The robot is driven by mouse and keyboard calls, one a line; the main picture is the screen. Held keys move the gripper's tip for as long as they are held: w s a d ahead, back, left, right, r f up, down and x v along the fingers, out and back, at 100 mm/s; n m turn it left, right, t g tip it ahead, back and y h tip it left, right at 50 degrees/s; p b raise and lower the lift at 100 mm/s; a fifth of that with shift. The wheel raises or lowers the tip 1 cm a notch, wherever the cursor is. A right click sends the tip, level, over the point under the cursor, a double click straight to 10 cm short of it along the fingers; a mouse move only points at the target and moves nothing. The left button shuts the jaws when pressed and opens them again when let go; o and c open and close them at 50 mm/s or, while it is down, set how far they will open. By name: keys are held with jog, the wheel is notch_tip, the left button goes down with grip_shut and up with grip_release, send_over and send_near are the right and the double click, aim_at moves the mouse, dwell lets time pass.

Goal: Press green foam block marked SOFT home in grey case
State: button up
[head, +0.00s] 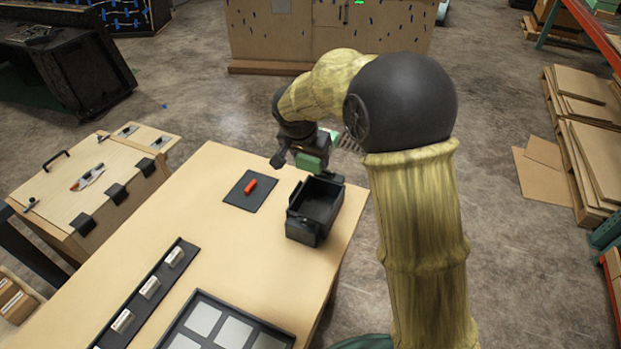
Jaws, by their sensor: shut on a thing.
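The green foam block (311,162) is in the head view at the far side of the table. My gripper (306,155) is shut on it and holds it just beyond the case. Any SOFT marking is too small to read. The grey case (304,229) is a dark, open-topped box near the table's right edge, and its inside looks empty from here. The block appears apart from the case; its exact height above the table is hard to tell. Part of the gripper is hidden by its own dark wrist.
A dark mat (236,200) with an orange-red piece (251,185) lies left of the case. A black rack (137,321) with white labelled pieces and a tray (203,294) of grey squares lie nearer. The tabletop (215,250) between is clear. A wooden cabinet (95,190) stands left.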

jog(key=shift+b+x, duration=0.65)
jog(key=shift+x, duration=0.1)
jog(key=shift+s+f+b, duration=0.3)
jog(key=shift+f+b, duration=0.55)
jog(key=shift+b, duration=0.1)
notch_tip(320, 180, down, 7)
jog(key=b, duration=0.7)
jog(key=shift+r, duration=0.1)
notch_tip(320, 180, down, 6)
jog(key=b, duration=0.3)
jog(key=shift+b, duration=0.4)
